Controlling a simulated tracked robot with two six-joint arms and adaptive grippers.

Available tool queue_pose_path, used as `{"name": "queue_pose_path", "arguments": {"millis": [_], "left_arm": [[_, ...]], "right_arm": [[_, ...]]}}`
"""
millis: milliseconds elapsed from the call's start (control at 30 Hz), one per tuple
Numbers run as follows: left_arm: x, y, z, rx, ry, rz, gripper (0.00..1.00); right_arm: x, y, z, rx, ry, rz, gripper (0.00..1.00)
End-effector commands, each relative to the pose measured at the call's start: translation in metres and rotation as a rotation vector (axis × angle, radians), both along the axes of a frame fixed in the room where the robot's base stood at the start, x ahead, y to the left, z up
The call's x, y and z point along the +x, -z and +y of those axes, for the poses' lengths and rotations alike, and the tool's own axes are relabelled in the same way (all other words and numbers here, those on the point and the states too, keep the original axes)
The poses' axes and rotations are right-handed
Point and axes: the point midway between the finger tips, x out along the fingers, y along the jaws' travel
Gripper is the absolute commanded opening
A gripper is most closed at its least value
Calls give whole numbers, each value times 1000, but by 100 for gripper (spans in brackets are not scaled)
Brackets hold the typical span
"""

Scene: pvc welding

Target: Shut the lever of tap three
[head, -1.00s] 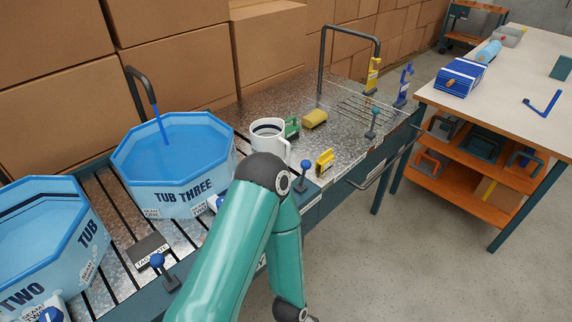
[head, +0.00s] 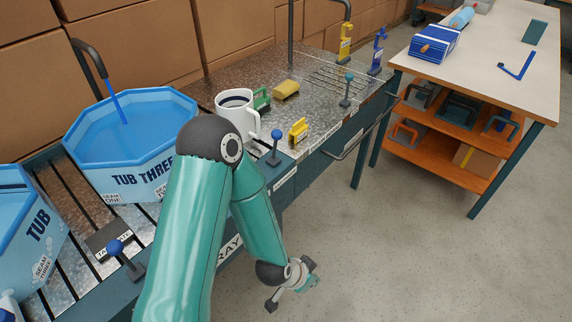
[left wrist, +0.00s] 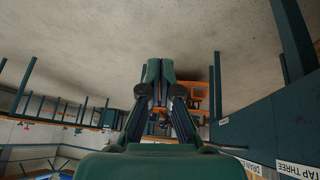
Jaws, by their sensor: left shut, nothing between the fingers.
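Tub three (head: 160,150) is a pale blue octagonal tub at the left of the head view. A thin blue stream runs into it from a dark curved tap (head: 92,60). My left gripper (head: 298,287) hangs in front of the bench, low and apart from the levers. Its fingers (left wrist: 158,75) are shut and empty. My right gripper is not in view.
A white mug (head: 238,113), a yellow sponge (head: 286,90) and a yellow block tool (head: 298,130) stand on the metal bench near the front lever. A rail (head: 350,140) runs along its front. A worktable (head: 490,75) stands at right, with open floor between.

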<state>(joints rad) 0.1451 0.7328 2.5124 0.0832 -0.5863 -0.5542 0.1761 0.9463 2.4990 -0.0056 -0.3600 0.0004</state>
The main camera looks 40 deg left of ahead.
Motion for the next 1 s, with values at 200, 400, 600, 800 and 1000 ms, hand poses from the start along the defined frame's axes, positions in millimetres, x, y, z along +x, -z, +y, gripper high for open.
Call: {"name": "queue_pose_path", "arguments": {"millis": [200, 400, 600, 800, 1000], "left_arm": [[90, -38, 39, 542, 289, -549, 0], [106, -114, 81, 1188, 381, -791, 0], [80, -169, 115, 1674, 348, -754, 0], [64, -193, 131, 1865, 322, -671, 0], [79, -204, 141, 1883, 325, -655, 0]], "right_arm": [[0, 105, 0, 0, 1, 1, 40], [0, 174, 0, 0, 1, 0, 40], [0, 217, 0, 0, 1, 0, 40], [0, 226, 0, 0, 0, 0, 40], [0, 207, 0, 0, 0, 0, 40]]}}
